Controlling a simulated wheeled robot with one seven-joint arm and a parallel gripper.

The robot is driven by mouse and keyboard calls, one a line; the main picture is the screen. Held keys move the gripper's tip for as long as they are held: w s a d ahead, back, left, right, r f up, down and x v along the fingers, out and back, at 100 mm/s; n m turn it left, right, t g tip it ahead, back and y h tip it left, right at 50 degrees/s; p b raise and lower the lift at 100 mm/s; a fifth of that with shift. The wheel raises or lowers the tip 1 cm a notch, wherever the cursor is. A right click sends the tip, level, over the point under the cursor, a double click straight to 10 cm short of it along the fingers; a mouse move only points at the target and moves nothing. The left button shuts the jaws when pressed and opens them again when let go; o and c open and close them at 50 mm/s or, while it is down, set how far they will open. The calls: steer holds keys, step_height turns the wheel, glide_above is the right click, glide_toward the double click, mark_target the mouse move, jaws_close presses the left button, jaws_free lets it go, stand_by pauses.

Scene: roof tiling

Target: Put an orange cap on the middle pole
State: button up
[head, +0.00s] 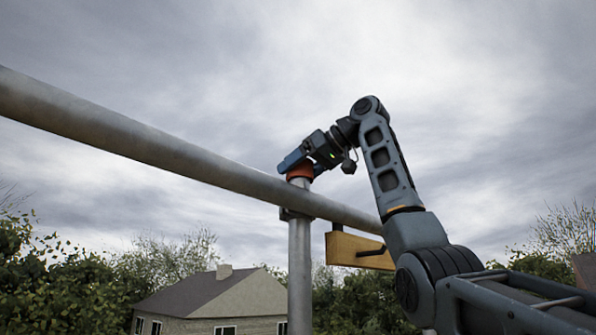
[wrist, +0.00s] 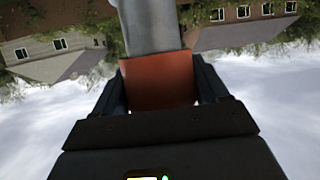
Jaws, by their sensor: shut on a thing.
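A vertical grey metal pole (head: 300,262) stands in the middle of the head view and crosses the long sloping rail. My gripper (head: 297,166) is at the pole's top end, above the rail, shut on an orange cap (head: 301,172). In the wrist view, the orange cap (wrist: 158,82) lies between the two fingers, and the grey pole (wrist: 150,27) runs straight out from it. The cap meets the pole's end in line with it. How far the cap is seated on the pole cannot be told.
A yellow wooden piece (head: 358,251) sits below the rail, right of the pole. A house (head: 215,300), bushes and trees lie in the background. Open sky surrounds the gripper above.

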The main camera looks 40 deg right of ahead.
steer(key=shift+f+b, duration=0.35)
steer(key=shift+f, duration=0.15)
stand_by(0.3)
steer(key=o, duration=0.8)
steer(key=shift+c, duration=0.2)
steer(key=v, duration=1.1)
stand_by(0.7)
